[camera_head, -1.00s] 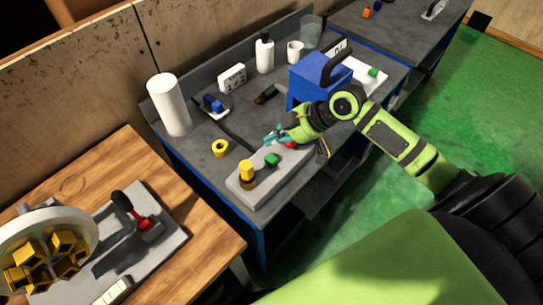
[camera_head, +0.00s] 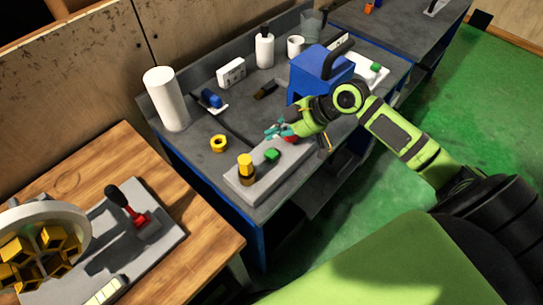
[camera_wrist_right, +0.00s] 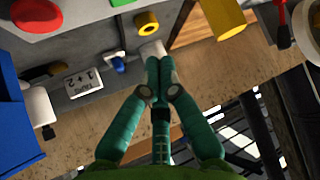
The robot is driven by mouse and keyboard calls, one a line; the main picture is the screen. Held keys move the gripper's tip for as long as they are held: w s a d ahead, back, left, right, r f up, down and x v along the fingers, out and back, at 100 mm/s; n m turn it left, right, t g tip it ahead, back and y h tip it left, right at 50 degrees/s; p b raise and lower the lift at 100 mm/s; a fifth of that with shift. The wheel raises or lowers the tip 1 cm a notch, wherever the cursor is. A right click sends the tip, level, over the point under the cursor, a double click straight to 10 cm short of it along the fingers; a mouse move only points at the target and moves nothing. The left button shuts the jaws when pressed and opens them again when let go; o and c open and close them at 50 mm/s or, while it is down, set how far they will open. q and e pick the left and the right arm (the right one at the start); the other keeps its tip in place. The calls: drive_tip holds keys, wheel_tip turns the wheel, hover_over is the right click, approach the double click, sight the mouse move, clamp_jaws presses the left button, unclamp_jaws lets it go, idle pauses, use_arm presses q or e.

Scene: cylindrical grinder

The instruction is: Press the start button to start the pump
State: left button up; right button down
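The green button (camera_head: 272,155) stands on a grey control box (camera_head: 233,182), between a yellow knob (camera_head: 245,165) and a red button (camera_head: 291,139). The frames do not label which is the start button. My right gripper (camera_head: 277,131) is above the box near the red and green buttons, not visibly touching either. In the right wrist view its teal fingers (camera_wrist_right: 158,64) are together, with nothing seen between them. My left gripper is out of view.
A blue box with a handle (camera_head: 322,70) stands right behind my right gripper. A yellow ring (camera_head: 219,143), a white cylinder (camera_head: 166,98) and small items are on the grey bench. A wooden table (camera_head: 100,165) with a red-based lever (camera_head: 140,219) is at left.

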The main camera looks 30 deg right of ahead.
drive_tip(key=b, duration=0.3)
hover_over(267, 154)
drive_tip(key=s+d, duration=0.1)
drive_tip(key=d, duration=0.1)
wheel_tip(267, 154, down, 4)
drive_tip(key=shift+a+f, duration=0.15)
drive_tip(key=shift+f, duration=0.7)
drive_tip(key=shift+f+b, duration=0.1)
drive_tip(key=shift+b, duration=0.2)
drive_tip(key=shift+f, duration=0.3)
drive_tip(key=shift+s+f+b, duration=0.1)
drive_tip(key=shift+f+b, duration=0.4)
drive_tip(key=shift+f, duration=0.1)
idle(0.5)
drive_tip(key=shift+r, duration=0.15)
drive_tip(key=shift+r+p, duration=0.85)
drive_tip(key=shift+p, duration=0.1)
